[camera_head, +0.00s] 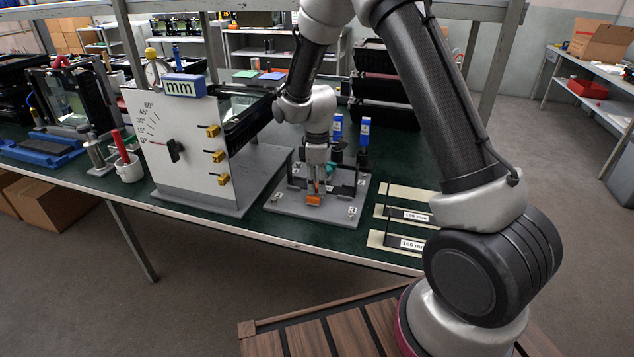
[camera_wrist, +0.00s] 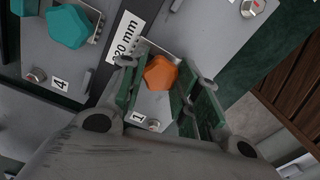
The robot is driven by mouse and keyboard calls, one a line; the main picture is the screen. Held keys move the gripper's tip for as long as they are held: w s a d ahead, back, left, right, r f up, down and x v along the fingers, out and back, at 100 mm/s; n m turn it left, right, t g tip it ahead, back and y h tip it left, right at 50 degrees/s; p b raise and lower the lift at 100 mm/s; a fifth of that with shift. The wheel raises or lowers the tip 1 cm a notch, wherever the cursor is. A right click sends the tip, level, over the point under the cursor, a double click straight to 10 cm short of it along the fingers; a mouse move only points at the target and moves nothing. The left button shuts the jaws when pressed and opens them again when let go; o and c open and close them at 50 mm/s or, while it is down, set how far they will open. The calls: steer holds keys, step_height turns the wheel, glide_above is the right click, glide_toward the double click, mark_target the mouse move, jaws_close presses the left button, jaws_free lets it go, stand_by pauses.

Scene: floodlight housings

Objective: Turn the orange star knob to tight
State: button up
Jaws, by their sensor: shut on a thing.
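The orange star knob (camera_wrist: 160,73) sits on a grey fixture plate beside a label reading "1" in the wrist view. In the head view the orange knob (camera_head: 314,199) shows at the front of the grey plate (camera_head: 342,213), just under my gripper. My gripper (camera_head: 316,188) points down at it. In the wrist view my gripper (camera_wrist: 163,90) has its green-lined fingers on either side of the knob, shut on it. The finger contact is partly hidden by the fingers themselves. I cannot read any tight mark for the knob.
A white dial panel (camera_head: 180,140) with yellow knobs stands left of the fixture. Labelled cream mats (camera_head: 398,196) lie to the right. Two blue-topped items (camera_head: 364,130) stand behind.

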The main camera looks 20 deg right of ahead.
mark_target(317, 185)
steer(key=m, duration=0.6)
steer(key=shift+m, duration=0.3)
steer(key=m, duration=0.6)
steer(key=shift+m, duration=0.4)
steer(key=o, duration=1)
step_height(317, 185, up, 12)
